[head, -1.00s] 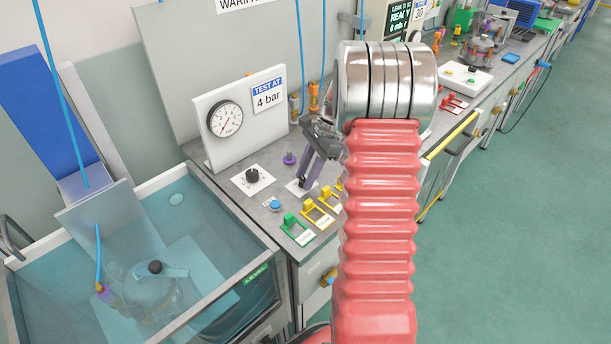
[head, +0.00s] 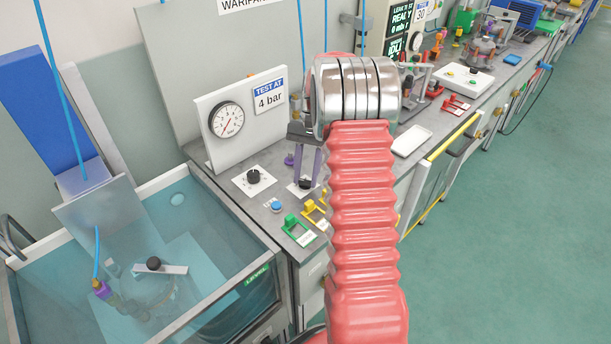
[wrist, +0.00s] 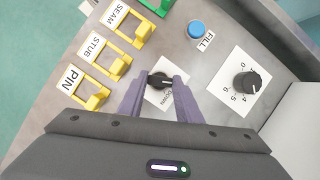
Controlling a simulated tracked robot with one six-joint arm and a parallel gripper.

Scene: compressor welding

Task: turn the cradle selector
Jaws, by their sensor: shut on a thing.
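The cradle selector (wrist: 158,80) is a small black knob with a white pointer line on a white plate. Part of the word DOWN shows on the plate (wrist: 166,100). In the wrist view its pointer line points right. My gripper (wrist: 165,80) has its two purple fingers on either side of the knob and is shut on it. In the head view, my gripper (head: 307,180) reaches down to the selector's plate on the bench, with the knob (head: 305,183) low between the fingers.
Another black knob (wrist: 246,84) with a numbered dial and the blue FILL button (wrist: 196,28) are close by. Yellow switches (wrist: 103,66) labelled PIN, STUB and SEAM stand on the other side. The water tank (head: 217,290) is at the left. A gauge panel (head: 243,147) stands behind.

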